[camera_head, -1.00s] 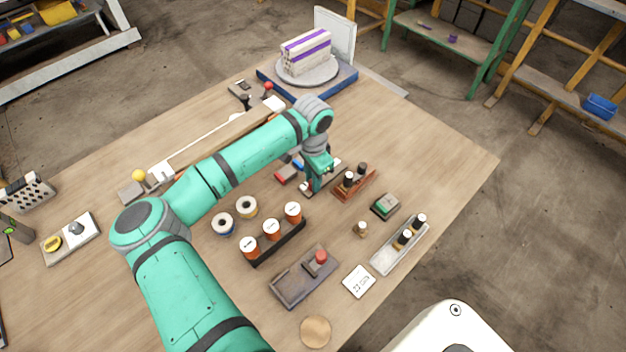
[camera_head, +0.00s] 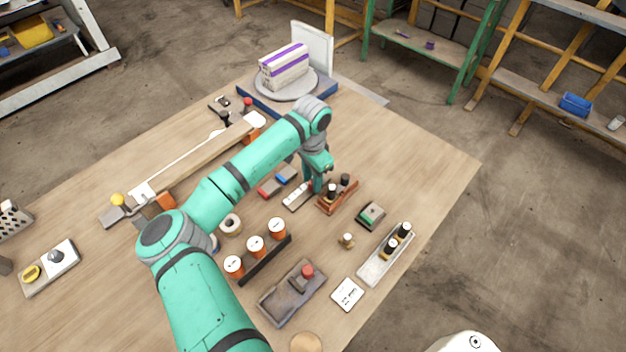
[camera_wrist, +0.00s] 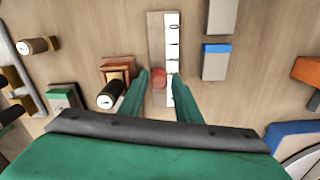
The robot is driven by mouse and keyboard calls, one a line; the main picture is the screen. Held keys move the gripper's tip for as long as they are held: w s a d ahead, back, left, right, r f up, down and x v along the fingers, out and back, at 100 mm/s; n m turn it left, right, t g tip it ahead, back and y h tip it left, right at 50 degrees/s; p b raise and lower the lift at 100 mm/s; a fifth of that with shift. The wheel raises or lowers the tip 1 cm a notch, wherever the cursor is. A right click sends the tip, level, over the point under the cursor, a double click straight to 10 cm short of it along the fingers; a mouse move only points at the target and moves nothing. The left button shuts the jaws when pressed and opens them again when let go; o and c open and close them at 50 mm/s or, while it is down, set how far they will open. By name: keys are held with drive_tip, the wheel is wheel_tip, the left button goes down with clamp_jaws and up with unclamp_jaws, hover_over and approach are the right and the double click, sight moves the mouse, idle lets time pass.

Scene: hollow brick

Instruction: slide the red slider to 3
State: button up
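The slider track (camera_wrist: 155,35) is a narrow plate with a white marked scale strip along one side; its marks are too small to read. It also shows in the head view (camera_head: 297,197), partly behind my gripper. The red slider (camera_wrist: 159,77) is a small round red knob on the plate, beside the scale strip. My gripper (camera_wrist: 160,75) is open, with one green finger on each side of the red slider in the wrist view. I see gaps beside the knob and cannot tell the height of the fingertips. In the head view my gripper (camera_head: 316,186) is low over the track's right end.
A brown wooden holder with dark pegs (camera_head: 337,196) stands close to the right of my gripper. Blocks with red and blue parts (camera_head: 278,181) lie to the left.

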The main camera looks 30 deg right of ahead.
drive_tip(key=shift+o, duration=0.4)
wheel_tip(320, 180, up, 11)
idle(0.4)
drive_tip(key=shift+f, duration=0.1)
drive_tip(key=shift+s+d, duration=0.1)
drive_tip(key=shift+s, duration=0.05)
